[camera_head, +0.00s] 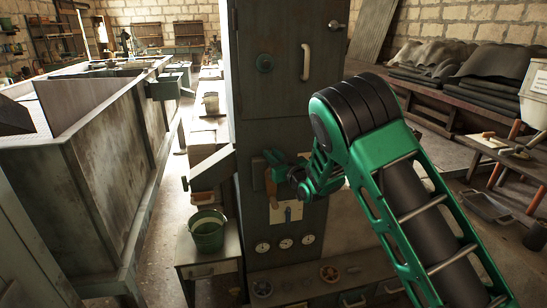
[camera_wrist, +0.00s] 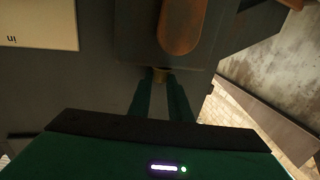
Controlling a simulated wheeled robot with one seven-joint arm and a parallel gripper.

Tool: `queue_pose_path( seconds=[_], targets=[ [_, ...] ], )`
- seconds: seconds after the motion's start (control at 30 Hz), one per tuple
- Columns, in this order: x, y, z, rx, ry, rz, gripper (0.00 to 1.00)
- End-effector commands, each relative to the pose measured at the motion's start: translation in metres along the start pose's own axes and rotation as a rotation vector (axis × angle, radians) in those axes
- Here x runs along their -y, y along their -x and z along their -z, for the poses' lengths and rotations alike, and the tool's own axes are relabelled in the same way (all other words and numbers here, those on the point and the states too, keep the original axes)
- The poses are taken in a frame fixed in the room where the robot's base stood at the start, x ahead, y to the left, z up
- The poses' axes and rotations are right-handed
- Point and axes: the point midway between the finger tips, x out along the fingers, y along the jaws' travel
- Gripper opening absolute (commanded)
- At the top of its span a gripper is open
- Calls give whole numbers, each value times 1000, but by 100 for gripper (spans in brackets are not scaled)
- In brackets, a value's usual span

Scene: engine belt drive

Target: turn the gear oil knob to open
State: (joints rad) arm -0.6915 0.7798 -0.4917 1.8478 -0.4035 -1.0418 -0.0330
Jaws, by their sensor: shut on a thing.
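Most of the knob is hidden between the fingertips. I cannot read a label that names it as the gear oil knob. A rounded orange-brown handle (camera_wrist: 181,24) sits on the box just beyond the fingertips. In the head view the same handle (camera_head: 271,184) hangs on the front of the dark green cabinet (camera_head: 285,105), and my arm reaches in from the right.
A cream plate (camera_wrist: 38,22) with upside-down lettering is beside the box. Round gauges (camera_head: 286,243) sit lower on the cabinet. A green bucket (camera_head: 207,231) stands on a small table at left. A large metal tank (camera_head: 100,150) fills the left side. A bench (camera_head: 510,165) stands at right.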

Motion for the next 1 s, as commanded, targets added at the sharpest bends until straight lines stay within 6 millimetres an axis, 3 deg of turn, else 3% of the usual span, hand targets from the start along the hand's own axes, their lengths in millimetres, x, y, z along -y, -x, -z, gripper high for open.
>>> queue_pose_path(
  seconds=[0.43, 1.0],
  targets=[
    [1, 0, 1, 1, 2, -59, 0],
    [7, -1, 0, 6, 0, -265, 0]
  ],
)
